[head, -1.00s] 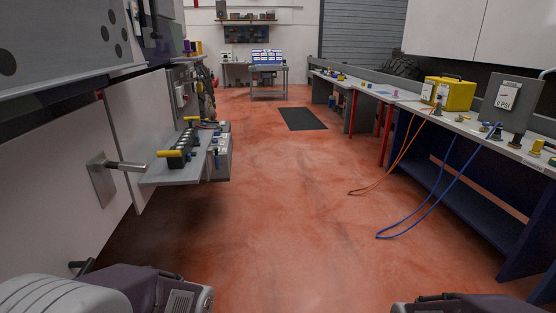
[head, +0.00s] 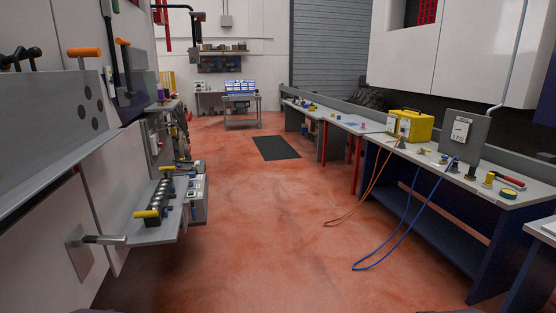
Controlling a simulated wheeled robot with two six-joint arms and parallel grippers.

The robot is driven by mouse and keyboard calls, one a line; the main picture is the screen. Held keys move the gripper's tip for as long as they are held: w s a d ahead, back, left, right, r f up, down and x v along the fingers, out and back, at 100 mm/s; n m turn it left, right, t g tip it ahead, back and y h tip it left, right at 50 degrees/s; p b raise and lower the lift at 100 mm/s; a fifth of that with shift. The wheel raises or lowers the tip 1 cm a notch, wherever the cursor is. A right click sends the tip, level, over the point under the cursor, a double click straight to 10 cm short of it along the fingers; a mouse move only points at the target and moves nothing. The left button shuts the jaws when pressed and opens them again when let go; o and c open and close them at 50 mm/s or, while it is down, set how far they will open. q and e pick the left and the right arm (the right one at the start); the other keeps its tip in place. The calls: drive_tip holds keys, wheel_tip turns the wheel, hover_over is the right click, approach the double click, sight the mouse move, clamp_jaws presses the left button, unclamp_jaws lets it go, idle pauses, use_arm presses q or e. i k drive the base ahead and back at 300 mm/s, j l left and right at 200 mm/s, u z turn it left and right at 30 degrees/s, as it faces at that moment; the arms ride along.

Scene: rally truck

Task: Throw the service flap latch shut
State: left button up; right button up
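A metal plate (head: 80,256) with a bar handle (head: 103,240) sits on the white side panel at the left of the head view. It looks like the service flap latch, but I cannot be sure. The handle sticks out to the right, roughly level, with a dark grip at its base end. A grey fold-down shelf (head: 150,233) stands out from the truck side just beyond it, carrying a row of dark levers and a yellow handle (head: 147,214). Neither of my grippers shows in the head view.
The red floor (head: 260,220) between truck and benches is clear, with a dark mat (head: 277,148) farther on. At right a workbench (head: 440,165) carries a yellow case (head: 412,125). An orange hose (head: 350,213) and a blue hose (head: 396,240) hang to the floor.

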sight(102, 239)
drive_tip(key=u, duration=1.3)
